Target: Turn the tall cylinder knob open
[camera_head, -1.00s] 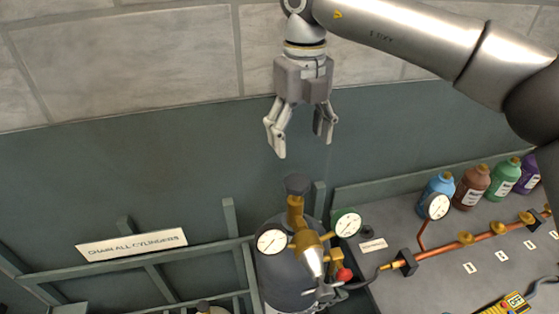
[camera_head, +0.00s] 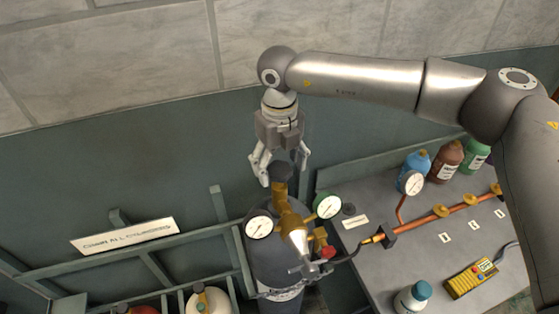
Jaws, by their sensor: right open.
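The tall cylinder (camera_head: 275,262) is dark grey and stands upright at the lower middle. A brass valve and regulator (camera_head: 291,222) with two round gauges sit on top of it. The cylinder's dark knob (camera_head: 280,172) is at the top of the brass valve stem. My right gripper (camera_head: 281,178) points down and is open, with its fingers on either side of the knob in the picture. I cannot tell whether the fingers touch it. My left gripper is not in view.
A rack with a sign (camera_head: 125,236) and smaller cylinders stands at the left.

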